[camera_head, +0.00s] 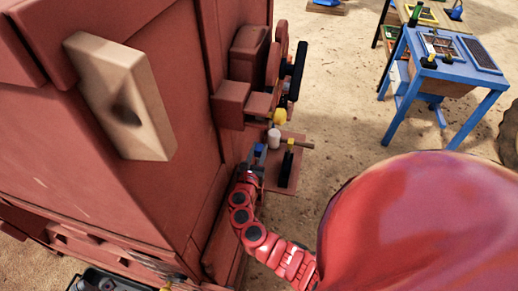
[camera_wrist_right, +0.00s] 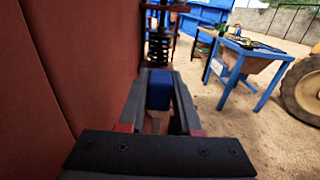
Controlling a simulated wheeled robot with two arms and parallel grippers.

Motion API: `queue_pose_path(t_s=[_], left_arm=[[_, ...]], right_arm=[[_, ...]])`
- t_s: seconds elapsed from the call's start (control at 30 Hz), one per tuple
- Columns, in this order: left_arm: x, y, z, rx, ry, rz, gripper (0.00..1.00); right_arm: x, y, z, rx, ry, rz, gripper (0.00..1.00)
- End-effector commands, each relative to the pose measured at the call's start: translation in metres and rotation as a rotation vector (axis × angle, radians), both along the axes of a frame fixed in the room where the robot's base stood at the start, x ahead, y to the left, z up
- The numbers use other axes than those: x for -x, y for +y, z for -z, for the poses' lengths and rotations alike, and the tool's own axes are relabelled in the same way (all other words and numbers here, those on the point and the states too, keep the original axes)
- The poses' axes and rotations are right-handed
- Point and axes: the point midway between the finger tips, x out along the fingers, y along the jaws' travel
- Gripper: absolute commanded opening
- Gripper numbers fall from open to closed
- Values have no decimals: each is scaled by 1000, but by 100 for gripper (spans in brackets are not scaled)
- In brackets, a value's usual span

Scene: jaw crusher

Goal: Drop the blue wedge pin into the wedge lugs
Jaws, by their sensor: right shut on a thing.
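My right gripper (camera_head: 252,165) is at the side of the red crusher, shut on the blue wedge pin (camera_head: 259,149). In the right wrist view the blue pin (camera_wrist_right: 159,90) sits between the two dark fingers, its lower end partly hidden. The gripper is close beside the red crusher wall (camera_wrist_right: 60,85), which fills the left of that view. A dark coil spring (camera_wrist_right: 158,48) stands beyond the fingers. I cannot pick out the wedge lugs with certainty. My left gripper is not in view.
A small red shelf (camera_head: 272,176) beside the gripper holds a mallet with a pale head (camera_head: 274,138) and a black-and-yellow tool (camera_head: 287,165). A tan block (camera_head: 122,95) is on the crusher's near face. A blue table (camera_head: 445,62) stands at the right, with open sandy ground between.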

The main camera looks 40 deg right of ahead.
Motion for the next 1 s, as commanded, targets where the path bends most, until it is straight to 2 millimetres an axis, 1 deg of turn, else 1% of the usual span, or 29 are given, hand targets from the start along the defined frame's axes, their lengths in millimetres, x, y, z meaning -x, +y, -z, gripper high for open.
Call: queue_pose_path(t_s=[0.7, 1.0], left_arm=[[0, 0, 20, 0, 0, 0, 0], [0, 0, 25, 0, 0, 0, 0]], right_arm=[[-1, 0, 27, 2, -2, -1, 0], [0, 0, 34, 2, -3, -1, 0]])
